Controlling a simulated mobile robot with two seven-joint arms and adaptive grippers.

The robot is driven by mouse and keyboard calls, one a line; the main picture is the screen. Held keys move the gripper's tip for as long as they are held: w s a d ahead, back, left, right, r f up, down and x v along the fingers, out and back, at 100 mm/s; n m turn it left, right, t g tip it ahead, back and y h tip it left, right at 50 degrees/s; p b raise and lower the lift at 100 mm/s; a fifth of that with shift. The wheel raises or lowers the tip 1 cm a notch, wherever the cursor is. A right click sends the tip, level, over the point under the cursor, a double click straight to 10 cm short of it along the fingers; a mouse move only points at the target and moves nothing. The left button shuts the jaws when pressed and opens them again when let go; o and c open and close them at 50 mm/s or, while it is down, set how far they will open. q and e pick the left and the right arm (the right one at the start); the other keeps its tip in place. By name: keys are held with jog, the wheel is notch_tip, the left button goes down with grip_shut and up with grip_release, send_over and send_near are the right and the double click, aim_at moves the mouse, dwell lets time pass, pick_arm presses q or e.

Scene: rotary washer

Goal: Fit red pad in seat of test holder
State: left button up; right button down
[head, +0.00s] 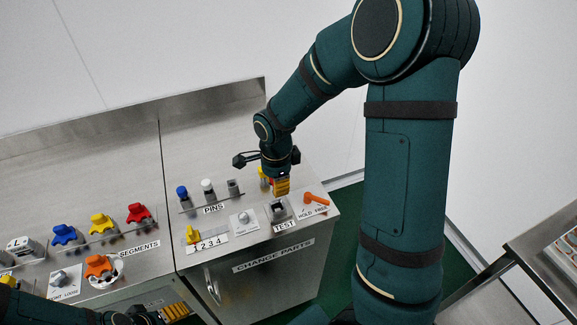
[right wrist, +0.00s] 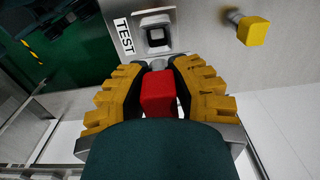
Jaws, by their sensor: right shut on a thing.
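The red pad (right wrist: 158,92) is held between the yellow ribbed fingers of my right gripper (right wrist: 160,82) in the right wrist view. A grey rounded part shows just past the pad. In the head view my right gripper (head: 282,186) is just behind and above the test holder (head: 279,210), and the pad is hidden there. The holder's square, dark-lined seat (right wrist: 157,36) with a pale middle is ahead of the fingers in the wrist view, apart from the pad. My left gripper (head: 177,312) is low in the head view; its opening is unclear.
A yellow pad (right wrist: 254,30) stands on a peg beside the holder. An orange lever (head: 316,199) is right of the holder, near the counter's edge. A round knob (head: 243,218) and a yellow piece (head: 192,235) are left. Blue and white pins stand behind.

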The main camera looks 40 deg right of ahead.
aim_at(278, 210)
jog(key=shift+s+a, duration=0.2)
jog(key=shift+a, duration=0.05)
jog(key=shift+f, duration=0.15)
jog(key=shift+w+f+b, duration=0.1)
jog(key=shift+f+b, duration=0.35)
jog(key=shift+f, duration=0.05)
notch_tip(278, 210, down, 4)
jog(key=shift+r+b, duration=0.2)
jog(key=shift+b, duration=1.05)
jog(key=shift+f+b, duration=0.7)
jog(key=shift+f, duration=0.05)
jog(key=shift+f+b, duration=0.6)
jog(key=shift+f, duration=0.05)
